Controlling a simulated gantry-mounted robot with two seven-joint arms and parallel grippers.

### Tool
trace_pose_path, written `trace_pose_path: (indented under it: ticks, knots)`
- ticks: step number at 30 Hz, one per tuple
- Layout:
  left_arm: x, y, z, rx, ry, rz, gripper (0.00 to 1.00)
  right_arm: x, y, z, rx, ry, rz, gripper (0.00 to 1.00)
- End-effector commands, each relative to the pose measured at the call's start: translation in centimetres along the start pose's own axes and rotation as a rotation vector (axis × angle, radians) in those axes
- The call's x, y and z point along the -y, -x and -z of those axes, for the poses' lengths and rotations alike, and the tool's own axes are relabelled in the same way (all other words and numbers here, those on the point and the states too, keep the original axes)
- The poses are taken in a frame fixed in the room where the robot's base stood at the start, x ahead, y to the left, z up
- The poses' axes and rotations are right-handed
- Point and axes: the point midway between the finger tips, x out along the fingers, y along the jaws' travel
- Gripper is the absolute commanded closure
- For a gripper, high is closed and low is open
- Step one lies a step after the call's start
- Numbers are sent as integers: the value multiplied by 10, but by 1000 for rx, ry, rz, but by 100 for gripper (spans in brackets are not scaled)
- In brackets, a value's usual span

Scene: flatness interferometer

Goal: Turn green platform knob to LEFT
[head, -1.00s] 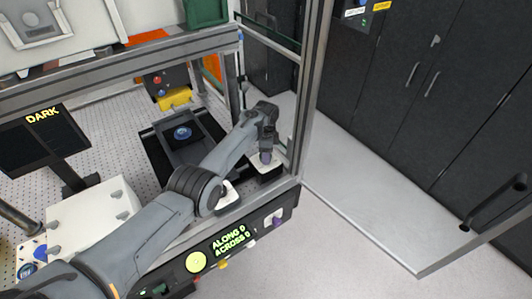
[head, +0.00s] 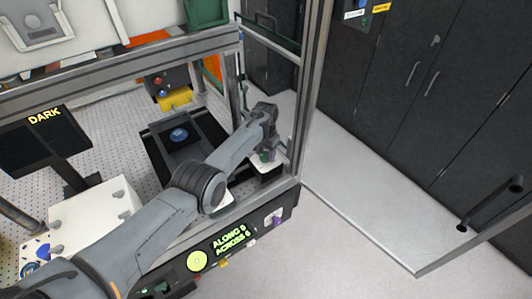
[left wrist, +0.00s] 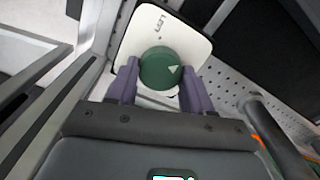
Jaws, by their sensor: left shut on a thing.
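The green knob (left wrist: 160,66) is round, with a white triangle mark near its right edge in the left wrist view. It sits on a white plate (left wrist: 134,40) with a printed label, apparently "LEFT", near the top edge. The triangle does not point at that label. My left gripper (left wrist: 160,78) has its purple fingers on either side of the knob, shut on it. In the head view my left gripper (head: 266,147) is at the right front corner of the frame, over the white plate. My right gripper is in neither view.
A metal frame post (head: 305,90) stands close right of my gripper. A dark stage with a blue disc (head: 179,135) lies to the left. A front panel (head: 245,235) with a green display and a screen reading "DARK" (head: 43,116) also show.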

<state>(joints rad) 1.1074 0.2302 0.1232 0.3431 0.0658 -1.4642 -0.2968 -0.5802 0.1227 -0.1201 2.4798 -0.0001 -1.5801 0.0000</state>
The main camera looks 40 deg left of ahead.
Motion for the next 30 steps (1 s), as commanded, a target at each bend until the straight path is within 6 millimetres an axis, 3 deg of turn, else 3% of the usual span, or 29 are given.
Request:
trace_pose_path:
  ticks: [18, 30]
  knots:
    - [1, -1, 0, -1, 582, -1, 80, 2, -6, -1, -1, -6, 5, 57]
    - [2, 0, -1, -3, 881, -1, 80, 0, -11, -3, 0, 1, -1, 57]
